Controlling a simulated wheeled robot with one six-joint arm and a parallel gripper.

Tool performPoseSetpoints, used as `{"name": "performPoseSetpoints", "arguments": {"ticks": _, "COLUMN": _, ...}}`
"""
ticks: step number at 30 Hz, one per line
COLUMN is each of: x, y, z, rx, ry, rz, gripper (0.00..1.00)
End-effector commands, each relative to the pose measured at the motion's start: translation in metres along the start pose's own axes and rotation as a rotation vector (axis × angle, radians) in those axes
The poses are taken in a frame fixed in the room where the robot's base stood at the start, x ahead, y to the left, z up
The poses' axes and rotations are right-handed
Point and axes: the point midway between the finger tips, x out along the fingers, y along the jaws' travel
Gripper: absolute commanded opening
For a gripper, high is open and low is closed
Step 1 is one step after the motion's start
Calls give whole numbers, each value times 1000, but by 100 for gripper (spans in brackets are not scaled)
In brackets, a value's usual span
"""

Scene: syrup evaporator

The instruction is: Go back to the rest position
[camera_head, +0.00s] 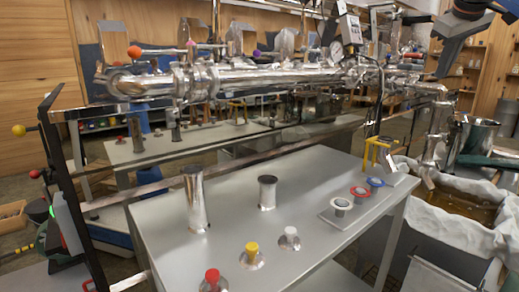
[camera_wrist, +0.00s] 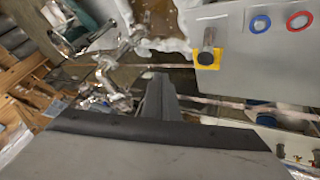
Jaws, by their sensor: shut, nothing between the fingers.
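My gripper (camera_wrist: 160,76) is shut and empty, its dark fingers together in the middle of the wrist view. In the head view, part of my arm shows at the top right corner, raised above the pipework and clear of the table. The grey table (camera_head: 300,245) stands below and to the left of it. Nothing hangs from the fingers.
Shiny pipework (camera_head: 270,80) runs across behind the table. A yellow stand (camera_head: 378,150) and a small plate (camera_head: 345,215) with coloured rings are on the table's right side. Steel cylinders (camera_head: 195,200) and several coloured knobs stand further left. A cloth-lined bin (camera_head: 440,208) is at right.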

Motion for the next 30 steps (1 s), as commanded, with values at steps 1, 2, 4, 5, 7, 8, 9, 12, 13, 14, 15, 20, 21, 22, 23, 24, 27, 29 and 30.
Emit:
{"name": "performPoseSetpoints", "arguments": {"ticks": 1, "x": 2, "y": -14, "z": 8, "rx": 6, "ry": -2, "rz": -11, "gripper": 0}}
{"name": "performPoseSetpoints", "arguments": {"ticks": 2, "x": 3, "y": -22, "z": 13, "rx": 12, "ry": -3, "rz": -17, "gripper": 0}}
{"name": "performPoseSetpoints", "arguments": {"ticks": 4, "x": 9, "y": -44, "z": 26, "rx": 29, "ry": -7, "rz": -34, "gripper": 0}}
{"name": "performPoseSetpoints", "arguments": {"ticks": 5, "x": 12, "y": -53, "z": 32, "rx": 36, "ry": -9, "rz": -41, "gripper": 0}}
{"name": "performPoseSetpoints", "arguments": {"ticks": 7, "x": 18, "y": -75, "z": 48, "rx": 53, "ry": -14, "rz": -58, "gripper": 0}}
{"name": "performPoseSetpoints", "arguments": {"ticks": 8, "x": 21, "y": -84, "z": 54, "rx": 61, "ry": -16, "rz": -64, "gripper": 0}}
{"name": "performPoseSetpoints", "arguments": {"ticks": 9, "x": 24, "y": -96, "z": 64, "rx": 69, "ry": -18, "rz": -73, "gripper": 0}}
{"name": "performPoseSetpoints", "arguments": {"ticks": 12, "x": 35, "y": -127, "z": 89, "rx": 93, "ry": -27, "rz": -95, "gripper": 0}}
{"name": "performPoseSetpoints", "arguments": {"ticks": 13, "x": 38, "y": -137, "z": 97, "rx": 100, "ry": -30, "rz": -102, "gripper": 0}}
{"name": "performPoseSetpoints", "arguments": {"ticks": 14, "x": 41, "y": -146, "z": 105, "rx": 108, "ry": -34, "rz": -109, "gripper": 0}}
{"name": "performPoseSetpoints", "arguments": {"ticks": 15, "x": 45, "y": -158, "z": 116, "rx": 117, "ry": -37, "rz": -116, "gripper": 0}}
{"name": "performPoseSetpoints", "arguments": {"ticks": 20, "x": 64, "y": -207, "z": 165, "rx": 154, "ry": -56, "rz": -149, "gripper": 0}}
{"name": "performPoseSetpoints", "arguments": {"ticks": 21, "x": 70, "y": -218, "z": 178, "rx": 163, "ry": -61, "rz": -157, "gripper": 0}}
{"name": "performPoseSetpoints", "arguments": {"ticks": 22, "x": 74, "y": -228, "z": 188, "rx": 170, "ry": -65, "rz": -163, "gripper": 0}}
{"name": "performPoseSetpoints", "arguments": {"ticks": 23, "x": 78, "y": -236, "z": 198, "rx": 176, "ry": -69, "rz": -168, "gripper": 0}}
{"name": "performPoseSetpoints", "arguments": {"ticks": 24, "x": 83, "y": -248, "z": 212, "rx": 186, "ry": -74, "rz": -175, "gripper": 0}}
{"name": "performPoseSetpoints", "arguments": {"ticks": 27, "x": 98, "y": -277, "z": 248, "rx": 208, "ry": -88, "rz": -193, "gripper": 0}}
{"name": "performPoseSetpoints", "arguments": {"ticks": 29, "x": 107, "y": -294, "z": 270, "rx": 221, "ry": -98, "rz": -204, "gripper": 0}}
{"name": "performPoseSetpoints", "arguments": {"ticks": 30, "x": 112, "y": -306, "z": 285, "rx": 230, "ry": -103, "rz": -210, "gripper": 0}}
